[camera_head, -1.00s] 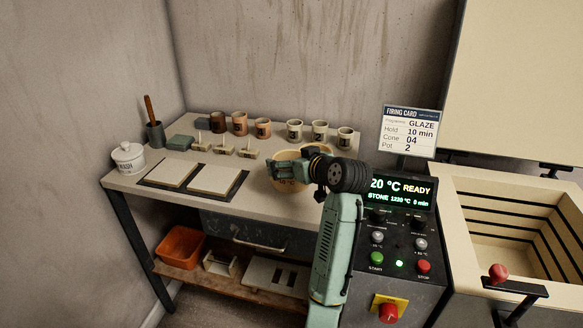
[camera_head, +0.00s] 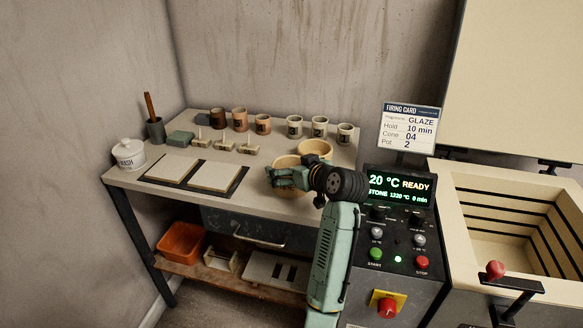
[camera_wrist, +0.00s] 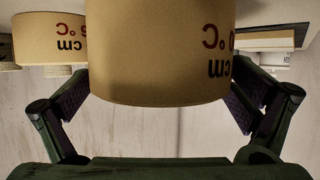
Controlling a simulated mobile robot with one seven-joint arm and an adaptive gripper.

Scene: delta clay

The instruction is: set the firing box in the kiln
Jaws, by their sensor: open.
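Two round tan firing boxes stand on the table beside my arm. The nearer box (camera_head: 288,161) is partly hidden by my gripper (camera_head: 281,178); the farther box (camera_head: 315,148) stands behind it to the right. In the wrist view, a tan box with dark print (camera_wrist: 160,50) fills the space between my open fingers (camera_wrist: 162,95), with a finger on each side. Whether the fingers touch it I cannot tell. Another tan box (camera_wrist: 45,40) shows at the left there. The kiln (camera_head: 450,220) is at the right, its lid (camera_head: 520,75) raised and its slotted chamber empty where visible.
Several cups stand along the table's back. Two pale tiles (camera_head: 215,176) and a lidded white jar (camera_head: 128,154) are at left. A control panel (camera_head: 398,235) reads 20 °C READY, and a firing card (camera_head: 410,130) stands above it.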

